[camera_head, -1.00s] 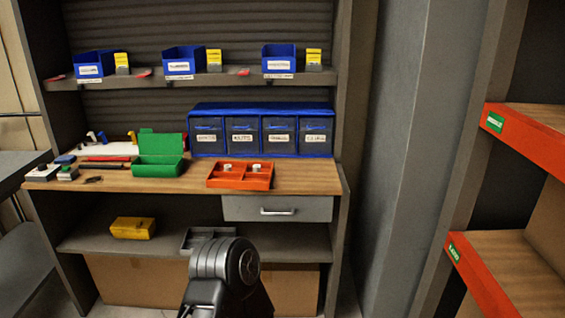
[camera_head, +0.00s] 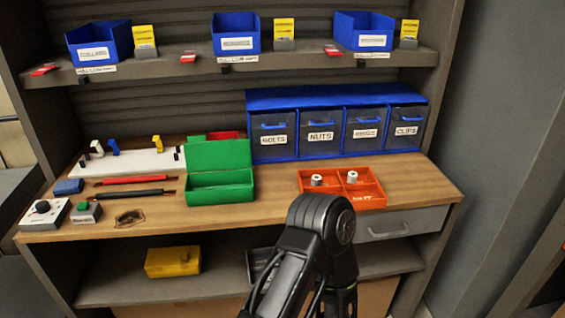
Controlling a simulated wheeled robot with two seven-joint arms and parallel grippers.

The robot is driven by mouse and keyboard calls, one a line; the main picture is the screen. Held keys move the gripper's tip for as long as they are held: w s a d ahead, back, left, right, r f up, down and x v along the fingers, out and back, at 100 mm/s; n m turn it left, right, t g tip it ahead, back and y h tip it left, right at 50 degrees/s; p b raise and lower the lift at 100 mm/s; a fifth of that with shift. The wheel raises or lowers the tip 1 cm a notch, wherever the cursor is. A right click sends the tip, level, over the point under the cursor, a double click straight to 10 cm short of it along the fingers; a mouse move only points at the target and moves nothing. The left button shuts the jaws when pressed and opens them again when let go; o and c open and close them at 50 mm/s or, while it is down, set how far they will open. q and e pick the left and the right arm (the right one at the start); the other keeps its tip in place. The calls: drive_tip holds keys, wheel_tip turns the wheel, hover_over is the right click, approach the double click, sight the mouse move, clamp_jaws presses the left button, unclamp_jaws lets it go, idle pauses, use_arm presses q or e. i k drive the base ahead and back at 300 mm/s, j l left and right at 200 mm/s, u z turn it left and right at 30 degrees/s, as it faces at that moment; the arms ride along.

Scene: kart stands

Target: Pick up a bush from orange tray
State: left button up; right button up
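The orange tray (camera_head: 382,201) sits on the wooden worktop, right of centre, and is split into compartments. Two small pale bushes stand in its back part: a left bush (camera_head: 316,180) and a right bush (camera_head: 352,176). A dark arm of mine rises from the bottom centre in front of the bench, and its bent joint partly covers the tray's front left. I cannot tell which arm it is. No gripper fingers show, so both grippers are out of view.
A green open box (camera_head: 220,190) stands left of the tray. Blue-framed drawers (camera_head: 335,100) stand behind it. Pens, a small control box (camera_head: 43,213) and a white board (camera_head: 130,163) fill the worktop's left. A shelf with blue bins (camera_head: 235,35) hangs above; a drawer handle (camera_head: 388,231) is below.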

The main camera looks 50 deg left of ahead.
sight(316, 179)
drive_tip(key=k+j, duration=0.1)
drive_tip(key=j, duration=0.7)
drive_tip(key=k+j, duration=0.15)
drive_tip(key=j, duration=0.25)
